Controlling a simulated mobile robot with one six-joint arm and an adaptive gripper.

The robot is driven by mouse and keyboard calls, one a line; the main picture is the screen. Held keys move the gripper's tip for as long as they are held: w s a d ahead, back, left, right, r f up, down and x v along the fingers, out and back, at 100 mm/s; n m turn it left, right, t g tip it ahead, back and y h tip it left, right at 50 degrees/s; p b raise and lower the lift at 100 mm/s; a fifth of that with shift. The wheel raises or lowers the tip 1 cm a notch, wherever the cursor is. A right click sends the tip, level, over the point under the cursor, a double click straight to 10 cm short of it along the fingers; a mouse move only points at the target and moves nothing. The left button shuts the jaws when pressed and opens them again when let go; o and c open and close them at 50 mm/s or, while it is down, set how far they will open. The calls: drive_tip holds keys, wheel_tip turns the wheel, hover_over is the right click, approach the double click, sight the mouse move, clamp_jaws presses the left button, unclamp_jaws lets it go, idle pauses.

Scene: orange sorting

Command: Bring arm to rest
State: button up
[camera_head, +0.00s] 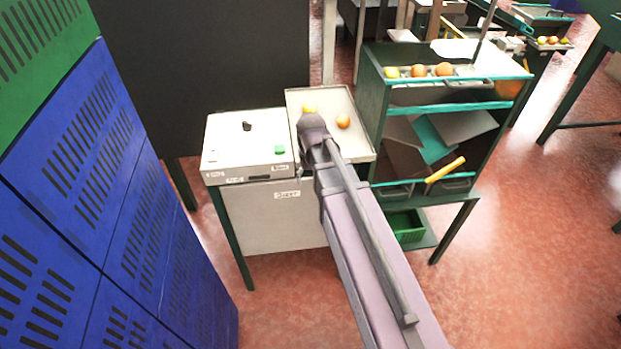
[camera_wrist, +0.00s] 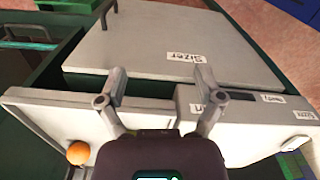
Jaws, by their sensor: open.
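My gripper (camera_wrist: 160,92) is open and empty in the wrist view, its two grey fingers spread over the tray edge and the front of the sizer (camera_wrist: 190,45). In the head view my arm reaches from the lower right to the pale tray (camera_head: 362,148); its end hides part of the tray, and the fingers cannot be made out. An orange (camera_head: 343,121) lies in the tray right of my arm's end, and a yellow fruit (camera_head: 309,108) lies behind it. One orange (camera_wrist: 78,153) shows at lower left in the wrist view.
A white control box (camera_head: 248,145) with a green button stands left of the tray. Blue crates (camera_head: 100,190) are stacked at the left. A green shelf rack (camera_head: 440,107) holding several fruits stands close on the right. Open red floor (camera_head: 530,240) lies at the lower right.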

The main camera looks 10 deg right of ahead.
drive_tip(key=s+d+m, duration=0.1)
drive_tip(key=s+d, duration=0.4)
drive_tip(key=s, duration=0.3)
drive_tip(key=shift+s+m, duration=0.3)
drive_tip(key=shift+s, duration=0.05)
